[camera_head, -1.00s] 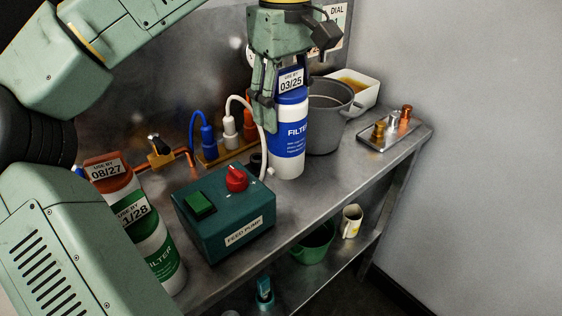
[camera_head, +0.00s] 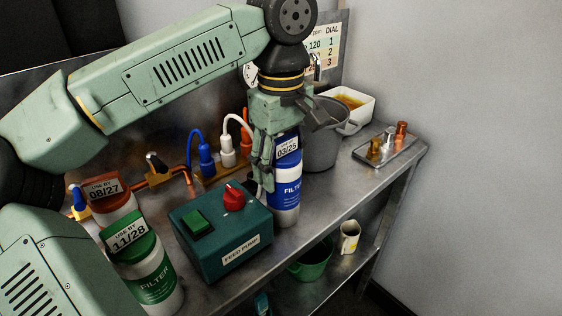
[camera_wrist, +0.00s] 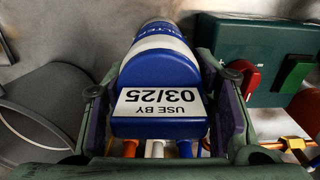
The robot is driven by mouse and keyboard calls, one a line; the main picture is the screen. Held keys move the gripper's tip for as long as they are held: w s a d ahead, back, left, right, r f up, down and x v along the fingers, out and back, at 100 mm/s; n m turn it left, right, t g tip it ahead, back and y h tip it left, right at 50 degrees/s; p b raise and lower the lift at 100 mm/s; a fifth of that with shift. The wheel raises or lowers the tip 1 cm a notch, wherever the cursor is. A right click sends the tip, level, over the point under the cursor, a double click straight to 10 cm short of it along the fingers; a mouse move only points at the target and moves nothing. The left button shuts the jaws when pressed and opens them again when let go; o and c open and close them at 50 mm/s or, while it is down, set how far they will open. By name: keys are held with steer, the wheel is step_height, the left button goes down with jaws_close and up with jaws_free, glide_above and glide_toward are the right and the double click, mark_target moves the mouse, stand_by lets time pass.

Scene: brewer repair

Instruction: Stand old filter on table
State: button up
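The old filter (camera_head: 287,187) is a white canister with a blue band and a blue cap labelled "USE BY 03/25". My gripper (camera_head: 268,165) is shut on its upper part from above. In the wrist view the fingers press on both sides of the blue cap (camera_wrist: 160,128). The filter is nearly upright, just right of the feed pump box and close to the front edge of the steel table (camera_head: 335,190). I cannot tell whether its base touches the table.
The green feed pump box (camera_head: 222,235) with a red knob is close on the left. Filters labelled 08/27 (camera_head: 108,205) and 11/28 (camera_head: 150,270) stand front left. A grey bucket (camera_head: 322,145), a white tub (camera_head: 350,103) and a fittings tray (camera_head: 385,155) are at the right.

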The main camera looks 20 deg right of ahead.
steer(key=o, duration=0.4)
steer(key=shift+r, duration=0.15)
step_height(320, 180, up, 12)
steer(key=shift+r+p, duration=0.1)
steer(key=shift+p, duration=0.2)
stand_by(0.4)
